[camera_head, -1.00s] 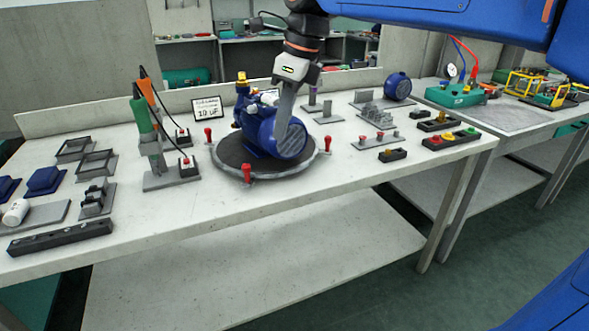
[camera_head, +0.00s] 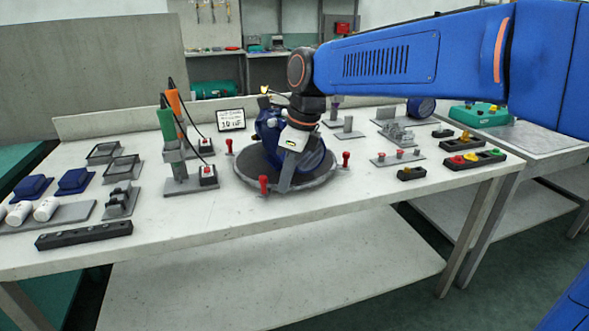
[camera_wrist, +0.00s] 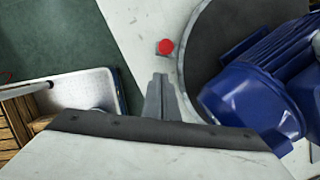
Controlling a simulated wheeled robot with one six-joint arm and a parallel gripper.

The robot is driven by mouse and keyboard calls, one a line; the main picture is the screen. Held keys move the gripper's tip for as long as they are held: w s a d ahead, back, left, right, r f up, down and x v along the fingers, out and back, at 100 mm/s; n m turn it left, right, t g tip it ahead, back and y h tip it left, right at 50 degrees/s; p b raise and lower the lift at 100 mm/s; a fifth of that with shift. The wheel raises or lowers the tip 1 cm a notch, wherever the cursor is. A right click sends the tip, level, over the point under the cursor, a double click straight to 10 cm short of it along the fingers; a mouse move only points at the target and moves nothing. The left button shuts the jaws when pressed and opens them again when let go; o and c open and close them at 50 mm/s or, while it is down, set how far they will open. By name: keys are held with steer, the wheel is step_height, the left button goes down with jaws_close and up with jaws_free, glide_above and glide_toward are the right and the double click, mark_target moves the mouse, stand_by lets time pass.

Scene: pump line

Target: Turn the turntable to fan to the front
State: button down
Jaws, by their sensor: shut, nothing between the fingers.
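The round turntable (camera_head: 325,183) has a dark top, a pale rim and red upright handles around it. One handle (camera_head: 264,184) stands at the front left, another (camera_head: 346,158) at the right. The blue pump (camera_head: 268,128) stands on the turntable; its rounded blue end (camera_head: 318,160) points to the front right, partly hidden by my gripper. My gripper (camera_head: 284,188) is shut and empty, pointing down in front of the pump near the front rim, between those handles. In the wrist view, my fingertips (camera_wrist: 160,80) are beside the rim, apart from a red handle top (camera_wrist: 165,46).
A green and orange tool stand (camera_head: 172,150) and a small sign (camera_head: 231,120) are left of the turntable. Red-button blocks (camera_head: 398,158) and a black button box (camera_head: 474,160) lie to the right. The table's front strip (camera_head: 230,220) is clear.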

steer(key=shift+w+a, duration=0.2)
steer(key=shift+a, duration=0.45)
steer(key=shift+w+a, duration=0.15)
steer(key=shift+a, duration=0.5)
